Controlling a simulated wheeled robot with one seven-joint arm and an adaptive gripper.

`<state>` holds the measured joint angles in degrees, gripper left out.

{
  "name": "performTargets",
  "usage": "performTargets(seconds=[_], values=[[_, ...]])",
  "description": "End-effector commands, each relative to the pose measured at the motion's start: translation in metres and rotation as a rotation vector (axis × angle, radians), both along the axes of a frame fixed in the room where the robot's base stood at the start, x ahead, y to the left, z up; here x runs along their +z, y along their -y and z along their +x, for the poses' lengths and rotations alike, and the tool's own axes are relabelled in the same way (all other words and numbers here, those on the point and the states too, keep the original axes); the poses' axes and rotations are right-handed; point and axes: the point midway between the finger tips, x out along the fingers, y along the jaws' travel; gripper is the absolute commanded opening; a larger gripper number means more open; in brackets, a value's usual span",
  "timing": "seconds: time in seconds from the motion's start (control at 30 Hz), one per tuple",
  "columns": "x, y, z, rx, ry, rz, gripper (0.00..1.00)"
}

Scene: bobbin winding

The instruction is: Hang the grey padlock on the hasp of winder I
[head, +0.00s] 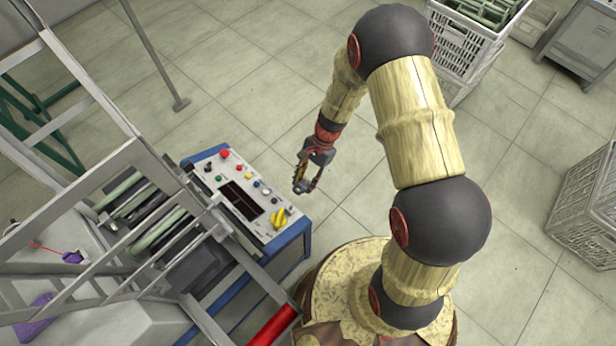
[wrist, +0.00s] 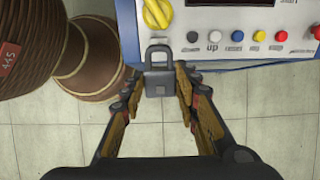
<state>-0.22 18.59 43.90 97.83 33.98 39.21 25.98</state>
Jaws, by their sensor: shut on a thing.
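The grey padlock (wrist: 159,82) is between the fingertips of my gripper (wrist: 158,88) in the wrist view. My gripper is shut on its body, and the closed-looking shackle points up in the picture, toward the control panel (wrist: 245,18). In the head view my gripper (head: 306,183) hangs in the air to the right of the winder's control panel (head: 205,167). A yellow handle-like part (wrist: 157,12) sits on the panel's corner, just beyond the shackle; it also shows in the head view (head: 281,218). The padlock and this part look apart. I cannot make out a separate hasp or a winder label.
The panel carries several coloured buttons and a red knob (head: 225,154), with a blue frame (head: 290,238) below. White crates stand at the upper right (head: 462,50) and right edge (head: 588,215). The tiled floor between is clear.

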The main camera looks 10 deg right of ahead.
Motion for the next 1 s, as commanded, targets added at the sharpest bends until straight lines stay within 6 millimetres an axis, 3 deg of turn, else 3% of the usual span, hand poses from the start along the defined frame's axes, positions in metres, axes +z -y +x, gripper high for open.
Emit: performTargets(seconds=[0.13, 0.37, 1.0], values=[[-0.022, -0.007, -0.005, 0.002, -0.002, 0.001, 0.01], [-0.015, -0.006, -0.004, 0.001, 0.000, 0.001, 0.01], [-0.030, -0.011, -0.008, 0.002, 0.000, 0.000, 0.01]])
